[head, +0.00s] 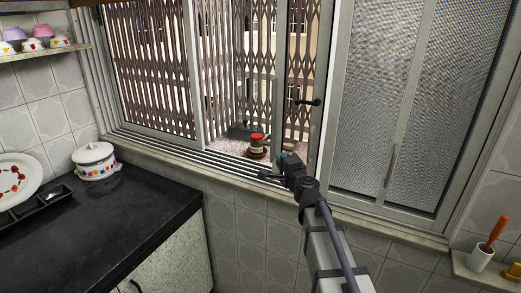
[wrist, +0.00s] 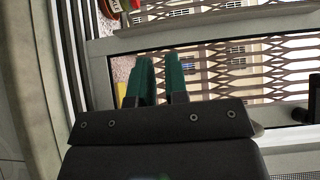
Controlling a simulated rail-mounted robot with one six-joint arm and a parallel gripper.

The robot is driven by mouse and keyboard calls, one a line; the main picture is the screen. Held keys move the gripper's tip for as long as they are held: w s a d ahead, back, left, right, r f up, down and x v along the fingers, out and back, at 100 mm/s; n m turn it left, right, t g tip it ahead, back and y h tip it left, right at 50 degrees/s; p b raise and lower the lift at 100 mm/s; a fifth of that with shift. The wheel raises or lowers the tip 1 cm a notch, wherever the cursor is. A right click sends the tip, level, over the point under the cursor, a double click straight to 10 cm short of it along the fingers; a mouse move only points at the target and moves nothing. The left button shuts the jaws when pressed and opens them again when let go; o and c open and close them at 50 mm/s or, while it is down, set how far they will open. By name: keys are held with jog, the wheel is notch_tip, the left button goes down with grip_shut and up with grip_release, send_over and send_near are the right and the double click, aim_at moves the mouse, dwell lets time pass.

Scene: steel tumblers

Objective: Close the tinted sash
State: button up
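The window has several sliding sashes in pale metal frames. Grey textured panes (head: 375,110) fill its right side. Left of them, a sash frame upright (head: 330,85) stands beside a narrow strip of glass with a dark handle (head: 308,102). I cannot tell for sure which sash is the tinted one. The middle of the window looks open, with a lattice grille beyond. My gripper (head: 283,158) is at the lower track, left of the handle. In the wrist view its two green fingers (wrist: 160,80) stand a narrow gap apart, with nothing visible between them. A metal frame (wrist: 105,70) shows beyond the fingers.
A red-lidded jar (head: 257,146) on a saucer stands on the outer ledge, left of my gripper. A black counter (head: 100,215) holds a white pot (head: 95,161) and a plate (head: 17,180). A white cup (head: 480,258) with an orange-handled tool stands at right.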

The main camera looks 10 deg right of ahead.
aim_at(273, 143)
jog(key=shift+s+d+r+m+h, duration=0.15)
jog(key=shift+s+d, duration=0.1)
jog(key=shift+d, duration=0.25)
jog(key=shift+s+d+r+m+h, duration=0.15)
jog(key=shift+s+d, duration=0.1)
jog(key=shift+d, duration=0.2)
grip_shut()
jog(key=w, duration=0.3)
jog(key=w+a, duration=0.1)
jog(key=w, duration=0.2)
jog(key=w+a, duration=0.1)
jog(key=w, duration=0.3)
jog(key=shift+f, duration=0.1)
jog(key=shift+a, duration=0.1)
